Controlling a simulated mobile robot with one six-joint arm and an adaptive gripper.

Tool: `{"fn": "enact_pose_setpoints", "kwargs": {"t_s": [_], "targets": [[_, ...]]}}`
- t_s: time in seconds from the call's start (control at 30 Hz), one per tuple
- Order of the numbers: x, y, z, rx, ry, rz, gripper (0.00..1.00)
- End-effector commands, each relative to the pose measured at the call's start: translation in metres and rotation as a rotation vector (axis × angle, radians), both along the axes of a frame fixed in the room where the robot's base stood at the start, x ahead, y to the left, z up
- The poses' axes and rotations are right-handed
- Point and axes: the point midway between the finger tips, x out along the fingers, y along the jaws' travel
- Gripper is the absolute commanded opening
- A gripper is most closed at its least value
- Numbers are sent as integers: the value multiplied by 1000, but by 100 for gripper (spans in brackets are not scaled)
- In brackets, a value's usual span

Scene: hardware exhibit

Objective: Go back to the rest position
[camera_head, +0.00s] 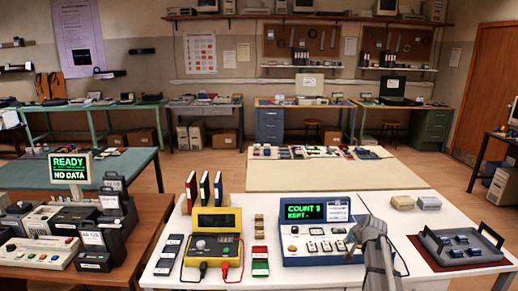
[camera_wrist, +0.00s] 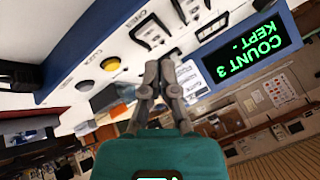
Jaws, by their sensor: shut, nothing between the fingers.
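My gripper (camera_head: 354,240) is in front of the right part of a blue-framed counter device (camera_head: 289,259) on the white table. The device's screen (camera_head: 300,212) reads "COUNT 3 KEPT" in green. In the wrist view my gripper (camera_wrist: 162,66) is shut and empty, its grey fingertips together close to the device's white panel (camera_wrist: 75,40). I cannot tell whether the tips touch it. The screen (camera_wrist: 250,50) appears upside down there, and a yellow round button (camera_wrist: 110,64) shows to the left of the fingers. My arm hides part of the device's right side.
A yellow-cased meter (camera_head: 212,238) with red and black leads stands left of the device. A grey tray (camera_head: 462,240) with small blue parts is at the right. Card stacks (camera_head: 402,202) lie behind my arm.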

Motion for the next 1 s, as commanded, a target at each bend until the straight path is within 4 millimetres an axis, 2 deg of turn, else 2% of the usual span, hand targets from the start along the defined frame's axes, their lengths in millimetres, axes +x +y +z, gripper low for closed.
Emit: {"fn": "enact_pose_setpoints", "kwargs": {"t_s": [0.03, 0.1, 0.3, 0.4, 0.5, 0.6, 0.7, 0.8, 1.0], "targets": [[-21, 24, -2, -16, 40, 44, 0], [-45, 51, -7, -43, 100, 104, 0], [-122, 117, -17, -133, 285, 275, 0], [-162, 142, -20, -180, 376, 353, 0], [-198, 160, -21, -225, 456, 417, 0], [-226, 171, -21, -259, 519, 464, 0], [-244, 177, -20, -283, 562, 493, 0], [-252, 179, -20, -296, 584, 507, 0], [-253, 180, -20, -299, 591, 511, 0]]}}
